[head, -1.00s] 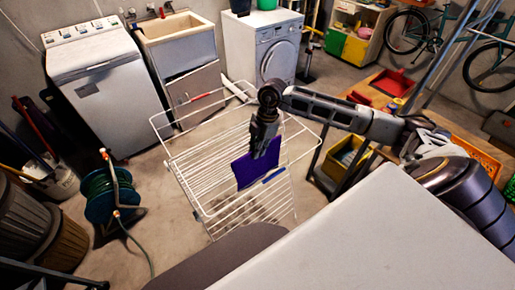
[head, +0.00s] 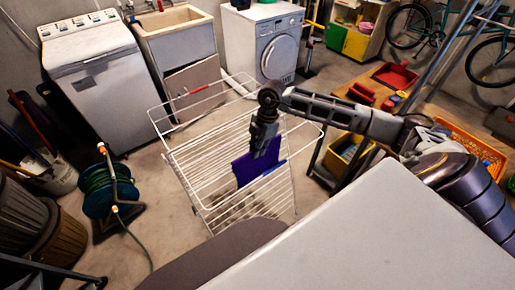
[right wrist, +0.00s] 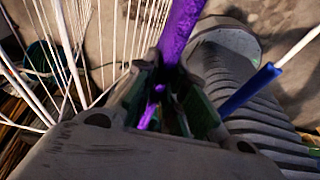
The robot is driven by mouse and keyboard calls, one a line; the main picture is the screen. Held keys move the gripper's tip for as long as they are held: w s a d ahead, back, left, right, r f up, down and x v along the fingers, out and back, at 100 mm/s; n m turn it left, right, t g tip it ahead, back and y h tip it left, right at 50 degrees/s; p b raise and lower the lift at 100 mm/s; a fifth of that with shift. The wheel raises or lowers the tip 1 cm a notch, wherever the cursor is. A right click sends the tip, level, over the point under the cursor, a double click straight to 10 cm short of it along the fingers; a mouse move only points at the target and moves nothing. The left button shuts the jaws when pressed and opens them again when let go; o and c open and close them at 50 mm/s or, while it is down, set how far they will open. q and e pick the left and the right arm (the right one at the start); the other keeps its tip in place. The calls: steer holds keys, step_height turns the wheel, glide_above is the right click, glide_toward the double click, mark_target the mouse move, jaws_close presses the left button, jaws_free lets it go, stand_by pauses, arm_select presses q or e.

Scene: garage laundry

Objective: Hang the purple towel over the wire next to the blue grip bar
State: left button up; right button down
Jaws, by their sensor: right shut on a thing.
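The purple towel (head: 246,170) hangs from my right gripper (head: 262,154), which is shut on it at the near side of the white drying rack (head: 190,157). In the right wrist view the towel (right wrist: 180,32) runs up and away from between the fingers. The blue grip bar (head: 274,168) is just right of the towel in the head view. The wrist view shows the blue grip bar (right wrist: 250,90) on a white wire, to the right of the fingers and apart from them. I cannot tell whether the towel touches a wire. My left gripper is not in view.
A white counter (head: 370,240) fills the near right. A wooden bench (head: 440,97) with a yellow crate (head: 348,154) under it stands right of the rack. A hose reel (head: 108,188) stands left. Floor is open between the rack and the washer (head: 98,82).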

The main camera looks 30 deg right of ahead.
steer(key=shift+f, duration=0.1)
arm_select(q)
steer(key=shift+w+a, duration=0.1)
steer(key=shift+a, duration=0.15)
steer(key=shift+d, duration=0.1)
arm_select(e)
steer(key=c, duration=1.6)
jaws_free()
steer(key=shift+o, duration=0.9)
steer(key=shift+r, duration=0.2)
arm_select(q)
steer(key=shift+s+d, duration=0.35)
arm_select(e)
steer(key=v, duration=1.1)
steer(key=shift+r, duration=0.3)
